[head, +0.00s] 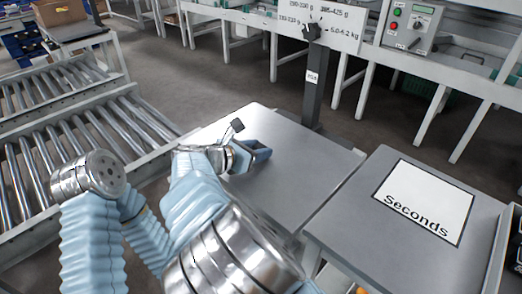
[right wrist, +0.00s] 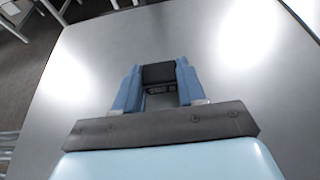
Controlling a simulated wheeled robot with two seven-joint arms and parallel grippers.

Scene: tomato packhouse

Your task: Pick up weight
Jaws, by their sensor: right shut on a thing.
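My right gripper (head: 258,156) is over the steel table top (head: 310,179) in the head view. In the right wrist view its two blue fingers (right wrist: 158,88) are shut on a small black block, the weight (right wrist: 158,73), which sits between the fingertips. Faint markings show on the weight's near face. Bare steel surface lies around it; whether the weight touches the surface or is lifted I cannot tell. In the head view the weight is not clearly seen. My left gripper is not in view.
A dark post (head: 313,92) with a white sign (head: 322,22) of gram and kilogram ranges stands behind the table. A grey table with a "Seconds" card (head: 424,201) is at right. Roller conveyors (head: 70,140) run at left. The steel top is otherwise clear.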

